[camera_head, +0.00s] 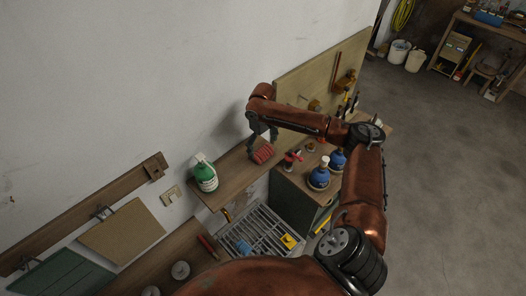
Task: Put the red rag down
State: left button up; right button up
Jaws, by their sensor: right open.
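A folded red rag (263,153) lies on the narrow wooden shelf (233,177) against the wall. My right gripper (266,139) is directly above and behind the rag, pointing down, with its fingers close to it. The fingers are small and dark, and whether they touch the rag cannot be told. My right arm comes in from the lower right and reaches across to the shelf. My left gripper is not in this view.
Blue demijohns (319,176) and a red-handled tool (292,157) stand on the cabinet to the right. A metal rack (262,229) lies below the shelf.

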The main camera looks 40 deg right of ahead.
aim_at(263, 152)
notch_tip(263, 152, up, 9)
jog(key=b, duration=0.1)
jog(key=shift+a, duration=0.1)
dwell(0.4)
